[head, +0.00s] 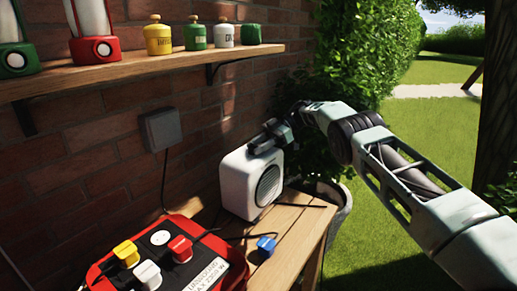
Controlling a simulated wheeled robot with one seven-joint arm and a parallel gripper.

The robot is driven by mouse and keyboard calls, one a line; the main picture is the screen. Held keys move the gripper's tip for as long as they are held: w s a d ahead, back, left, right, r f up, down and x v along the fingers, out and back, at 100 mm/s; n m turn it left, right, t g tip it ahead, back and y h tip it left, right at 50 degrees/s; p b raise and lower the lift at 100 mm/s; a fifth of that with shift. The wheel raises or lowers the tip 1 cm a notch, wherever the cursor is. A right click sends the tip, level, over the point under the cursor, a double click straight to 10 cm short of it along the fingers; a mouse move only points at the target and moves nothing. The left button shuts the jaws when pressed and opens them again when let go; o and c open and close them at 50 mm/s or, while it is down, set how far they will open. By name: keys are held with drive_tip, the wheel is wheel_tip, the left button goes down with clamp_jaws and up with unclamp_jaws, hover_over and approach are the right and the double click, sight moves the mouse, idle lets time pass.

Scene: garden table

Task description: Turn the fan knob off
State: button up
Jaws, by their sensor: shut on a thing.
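The fan (238,185) is a white box with a dark round grille on its right-hand face. It stands upright on the wooden table (299,215) against the brick wall. My gripper (262,147) is at the top of the fan, shut at the place where the knob would be. The knob itself is hidden behind the gripper, so its setting cannot be seen.
A red and black power box (205,262) with yellow, white and red plugs lies at the table's front left. A shelf (130,70) with lanterns and small jars runs along the wall. Dark cables cross the table.

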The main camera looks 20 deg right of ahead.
drive_tip(key=shift+a+f, duration=0.1)
idle(0.6)
drive_tip(key=o, duration=1)
